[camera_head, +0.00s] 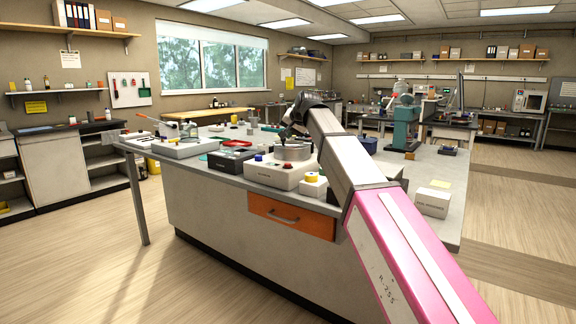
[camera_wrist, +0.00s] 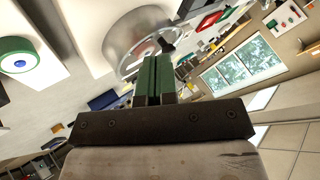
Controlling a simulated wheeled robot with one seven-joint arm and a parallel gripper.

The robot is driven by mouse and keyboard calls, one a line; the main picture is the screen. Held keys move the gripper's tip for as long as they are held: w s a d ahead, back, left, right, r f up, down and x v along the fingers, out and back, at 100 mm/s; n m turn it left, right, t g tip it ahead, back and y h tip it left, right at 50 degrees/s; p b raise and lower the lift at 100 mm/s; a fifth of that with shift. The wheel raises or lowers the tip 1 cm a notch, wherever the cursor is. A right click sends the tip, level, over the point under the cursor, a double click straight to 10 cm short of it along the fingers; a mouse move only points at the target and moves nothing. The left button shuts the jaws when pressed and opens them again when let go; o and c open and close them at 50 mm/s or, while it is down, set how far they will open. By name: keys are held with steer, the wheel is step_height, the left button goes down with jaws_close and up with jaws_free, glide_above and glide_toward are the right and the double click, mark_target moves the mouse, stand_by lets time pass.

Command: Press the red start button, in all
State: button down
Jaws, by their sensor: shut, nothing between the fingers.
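A round metal bowl (camera_head: 293,152) sits on the device and also shows close ahead in the wrist view (camera_wrist: 125,42). My gripper (camera_head: 287,134) is above the bowl, apart from the red button. Its green-padded fingers (camera_wrist: 155,78) are together with nothing between them. I cannot make out the red button for sure in the wrist view.
A small white block with a yellow top (camera_head: 313,182) stands right of the device. A red tray (camera_head: 237,143) lies behind it to the left. A green microscope-like stand (camera_head: 405,130) and a white box (camera_head: 432,202) are at right. An orange drawer (camera_head: 291,216) is below.

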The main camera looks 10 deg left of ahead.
mark_target(289, 164)
steer(key=shift+f, duration=4)
steer(key=shift+f, duration=0.2)
steer(key=shift+f, duration=0.2)
